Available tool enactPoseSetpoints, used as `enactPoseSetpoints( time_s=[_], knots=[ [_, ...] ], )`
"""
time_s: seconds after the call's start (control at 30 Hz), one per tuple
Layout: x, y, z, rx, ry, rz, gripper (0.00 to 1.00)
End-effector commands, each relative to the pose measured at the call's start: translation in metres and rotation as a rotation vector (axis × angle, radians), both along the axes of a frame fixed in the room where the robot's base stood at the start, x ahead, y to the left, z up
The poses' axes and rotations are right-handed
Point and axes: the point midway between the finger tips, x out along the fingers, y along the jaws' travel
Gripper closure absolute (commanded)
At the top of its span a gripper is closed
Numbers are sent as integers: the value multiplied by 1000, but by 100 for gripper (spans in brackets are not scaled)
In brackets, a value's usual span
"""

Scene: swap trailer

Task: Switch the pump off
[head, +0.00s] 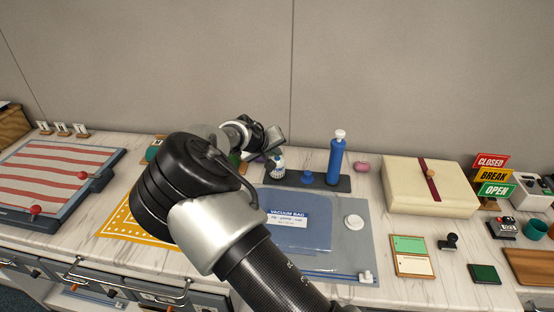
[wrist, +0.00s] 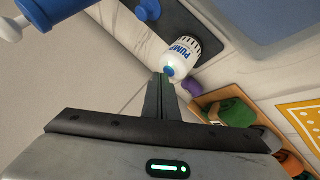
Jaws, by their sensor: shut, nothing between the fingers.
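The pump's white knob-like unit, lettered PUMP with dark tick marks (wrist: 183,52), is at the top centre of the wrist view. A small blue-green tip (wrist: 170,72) shows on its near end. In the head view the unit (head: 277,170) stands on a dark base (head: 308,182), beside a blue cylinder with a white top (head: 337,160). My gripper (wrist: 163,78) is shut and empty. Its fingertips are close to the blue-green tip; I cannot tell whether they touch. In the head view my arm partly hides the gripper.
A vacuum bag (head: 305,238) lies on a grey-blue mat in front of the pump. A cream box (head: 415,185) stands at the right. A striped board (head: 60,175) is at the left, with a yellow patterned cloth (head: 120,228) nearby. A wall closes off the back.

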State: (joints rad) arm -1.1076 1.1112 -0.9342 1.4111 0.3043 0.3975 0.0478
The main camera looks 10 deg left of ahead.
Motion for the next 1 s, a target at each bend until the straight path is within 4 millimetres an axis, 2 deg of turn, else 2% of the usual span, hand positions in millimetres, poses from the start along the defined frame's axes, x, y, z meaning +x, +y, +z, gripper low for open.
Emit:
enactPoseSetpoints(
  time_s=[0.27, 0.63, 1.0],
  knots=[
    [0, 0, -1, 0, 0, 0, 100],
    [0, 0, 16, 0, 0, 0, 100],
    [0, 0, 18, 1, 0, -1, 100]
  ],
)
